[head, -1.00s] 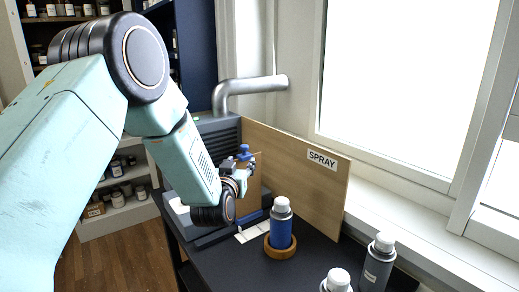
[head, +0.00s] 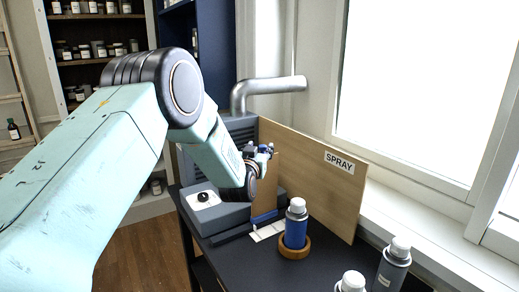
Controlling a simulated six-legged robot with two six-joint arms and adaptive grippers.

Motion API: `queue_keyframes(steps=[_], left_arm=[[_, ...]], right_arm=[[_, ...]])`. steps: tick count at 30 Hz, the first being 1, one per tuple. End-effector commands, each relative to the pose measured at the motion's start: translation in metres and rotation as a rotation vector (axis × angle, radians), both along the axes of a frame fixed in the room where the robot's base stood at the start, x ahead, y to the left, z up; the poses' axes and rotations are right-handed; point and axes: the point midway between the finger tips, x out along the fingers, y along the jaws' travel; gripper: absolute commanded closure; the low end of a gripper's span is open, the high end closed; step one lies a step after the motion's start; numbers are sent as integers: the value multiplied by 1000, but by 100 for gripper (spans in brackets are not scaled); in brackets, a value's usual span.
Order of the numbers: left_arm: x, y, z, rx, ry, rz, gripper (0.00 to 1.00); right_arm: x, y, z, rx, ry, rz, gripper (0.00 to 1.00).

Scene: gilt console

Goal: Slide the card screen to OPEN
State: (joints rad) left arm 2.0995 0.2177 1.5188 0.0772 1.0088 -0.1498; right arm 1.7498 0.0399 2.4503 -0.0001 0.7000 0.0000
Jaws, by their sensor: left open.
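The card screen (head: 266,190) looks like a narrow upright brown panel. It stands on a blue foot (head: 264,217) near the rear of the dark table, in front of the wooden board. No OPEN mark is readable. My left gripper (head: 262,151) is at the panel's upper edge, small and partly hidden by my own wrist. Blue parts show at its fingertips, and I cannot tell whether they belong to the gripper or the screen. It is open, and contact with the panel cannot be made out. My right gripper is not in view.
A wooden board marked SPRAY (head: 340,162) stands along the window side. A blue can (head: 296,228) sits in a wooden ring, with grey cans (head: 392,265) nearer me. A grey box (head: 215,215) with a black knob (head: 204,197) lies left of the screen. Bare table (head: 245,270) shows in front.

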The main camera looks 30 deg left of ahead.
Motion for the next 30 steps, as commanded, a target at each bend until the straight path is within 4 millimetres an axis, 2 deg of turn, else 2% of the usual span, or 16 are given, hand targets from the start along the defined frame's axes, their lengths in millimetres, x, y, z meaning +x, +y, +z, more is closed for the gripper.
queue_keyframes(steps=[7,24,30], left_arm=[[2,-1,0,1,1,-1,53],[1,0,1,1,-2,0,100],[2,0,1,1,-3,0,100]], right_arm=[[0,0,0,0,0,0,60],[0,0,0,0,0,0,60],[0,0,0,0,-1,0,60]])
